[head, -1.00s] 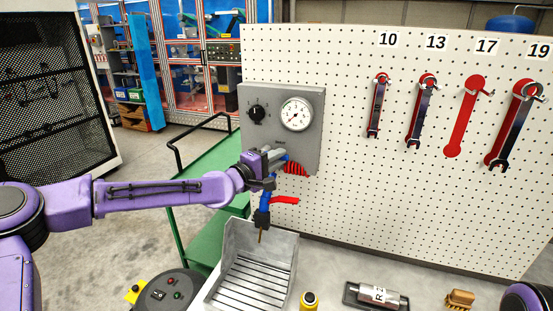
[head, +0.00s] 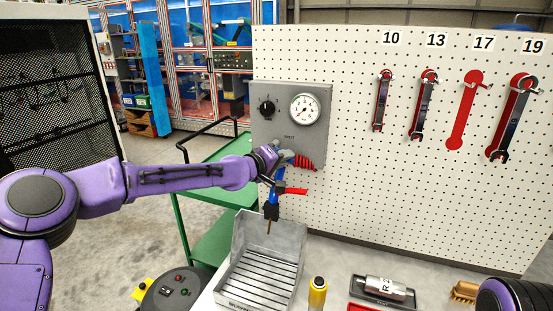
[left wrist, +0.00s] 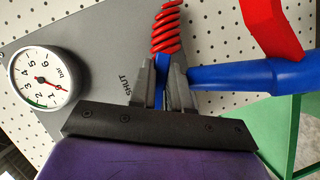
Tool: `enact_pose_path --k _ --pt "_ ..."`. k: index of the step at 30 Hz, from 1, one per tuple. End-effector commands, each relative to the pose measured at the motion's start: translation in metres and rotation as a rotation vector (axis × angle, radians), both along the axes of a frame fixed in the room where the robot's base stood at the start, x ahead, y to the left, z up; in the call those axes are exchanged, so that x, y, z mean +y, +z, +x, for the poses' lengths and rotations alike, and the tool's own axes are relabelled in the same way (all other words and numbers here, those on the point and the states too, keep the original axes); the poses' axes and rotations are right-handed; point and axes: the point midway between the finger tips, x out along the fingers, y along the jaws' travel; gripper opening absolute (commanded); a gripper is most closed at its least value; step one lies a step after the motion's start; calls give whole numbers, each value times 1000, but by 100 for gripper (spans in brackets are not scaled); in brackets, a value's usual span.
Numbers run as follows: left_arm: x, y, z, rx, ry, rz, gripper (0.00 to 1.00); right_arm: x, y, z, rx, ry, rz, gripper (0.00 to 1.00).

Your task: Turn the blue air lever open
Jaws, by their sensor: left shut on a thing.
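The blue air lever (left wrist: 159,82) is between the two dark fingers of my left gripper (left wrist: 162,85) in the left wrist view. The fingers are shut on it, beside the word SHUT on the grey panel (left wrist: 95,50). In the head view, my left gripper (head: 280,158) is at the lower edge of that panel, and the fingers mostly hide the lever. A red coiled hose (head: 304,162) is just right of the fingers; it also shows in the left wrist view (left wrist: 166,30). My right gripper is out of view.
A blue fitting with a red handle (head: 293,191) hangs below my left gripper, above a grey slatted bin (head: 238,258). The gauge (head: 304,109) and black knob (head: 267,106) are above. Wrenches hang on the white pegboard (head: 370,190). A yellow bottle (head: 318,292) stands at the front.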

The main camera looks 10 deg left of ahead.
Motion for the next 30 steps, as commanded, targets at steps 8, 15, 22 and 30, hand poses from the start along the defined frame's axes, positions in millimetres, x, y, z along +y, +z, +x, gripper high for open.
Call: enact_pose_path --k 8,15,22,30 --pt "4 -7 1 -34 -5 264 0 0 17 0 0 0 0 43" --pt "12 -14 2 -66 -4 492 0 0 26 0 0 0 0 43" --pt "22 -19 3 -95 -3 703 0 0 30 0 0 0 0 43" --pt "31 -23 4 -123 -2 909 0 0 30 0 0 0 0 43"
